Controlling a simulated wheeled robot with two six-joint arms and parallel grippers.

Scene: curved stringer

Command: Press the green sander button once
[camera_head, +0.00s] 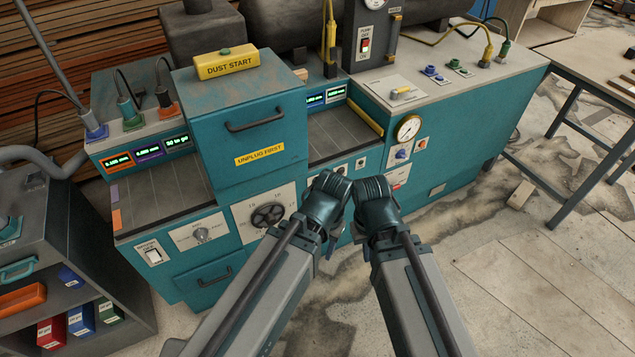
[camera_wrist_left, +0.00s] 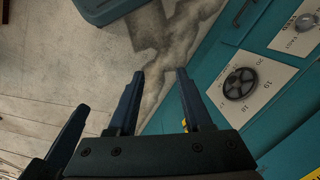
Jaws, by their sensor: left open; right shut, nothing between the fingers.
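A green button (camera_head: 225,51) sits on top of a yellow box marked DUST START (camera_head: 227,66) on the teal machine's raised cabinet. A green round control (camera_head: 457,64) sits on the grey top at the right, beside a blue one (camera_head: 430,70). I cannot read a sander label on either green control. My right gripper (camera_head: 376,208) is shut and empty in front of the machine, its tips mostly hidden. My left gripper (camera_head: 325,205) is close beside it at left. In the left wrist view my left gripper (camera_wrist_left: 158,75) is open, with nothing between its fingers.
The teal cabinet (camera_head: 250,140) carries an UNPLUG FIRST label. A handwheel (camera_head: 268,215) is on its front and also shows in the left wrist view (camera_wrist_left: 238,83). A gauge (camera_head: 408,128) is at right. A dark shelf (camera_head: 62,250) stands left.

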